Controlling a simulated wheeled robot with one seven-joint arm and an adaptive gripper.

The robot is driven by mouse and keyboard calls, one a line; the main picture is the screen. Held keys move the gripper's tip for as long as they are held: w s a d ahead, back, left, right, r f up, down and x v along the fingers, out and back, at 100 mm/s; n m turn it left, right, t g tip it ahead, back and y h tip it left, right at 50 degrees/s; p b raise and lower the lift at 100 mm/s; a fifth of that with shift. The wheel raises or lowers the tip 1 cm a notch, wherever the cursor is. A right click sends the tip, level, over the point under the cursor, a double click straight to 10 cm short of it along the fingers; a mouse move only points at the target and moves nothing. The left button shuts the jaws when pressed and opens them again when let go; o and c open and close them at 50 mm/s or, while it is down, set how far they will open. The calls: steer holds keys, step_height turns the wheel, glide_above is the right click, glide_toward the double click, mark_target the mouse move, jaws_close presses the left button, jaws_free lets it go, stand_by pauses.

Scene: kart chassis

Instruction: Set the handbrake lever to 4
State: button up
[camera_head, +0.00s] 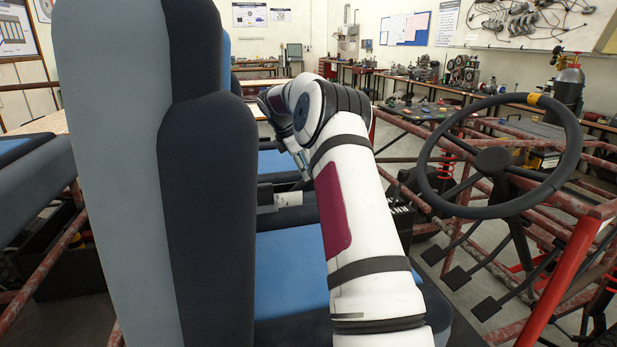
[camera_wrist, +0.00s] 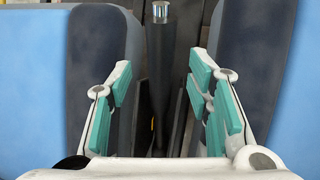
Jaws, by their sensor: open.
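The handbrake lever (camera_wrist: 163,60) shows in the wrist view as a dark upright stick with a silver button at its top. It stands in the gap between two seats. My gripper (camera_wrist: 160,88) is open, with one teal-padded finger to the left of the lever and one to the right. Clear space shows between the lever and both fingers. In the head view my gripper (camera_head: 299,163) is mostly hidden behind my arm, and I cannot make out the lever there.
Blue seat cushions (camera_wrist: 30,80) flank my gripper closely on both sides. A tall seat back (camera_head: 205,180) blocks much of the head view. The steering wheel (camera_head: 500,205), pedals and red frame tubes are to the right of my arm.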

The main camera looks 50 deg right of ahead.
steer(key=v, duration=0.6)
steer(key=shift+r, duration=0.2)
steer(key=shift+a, duration=0.15)
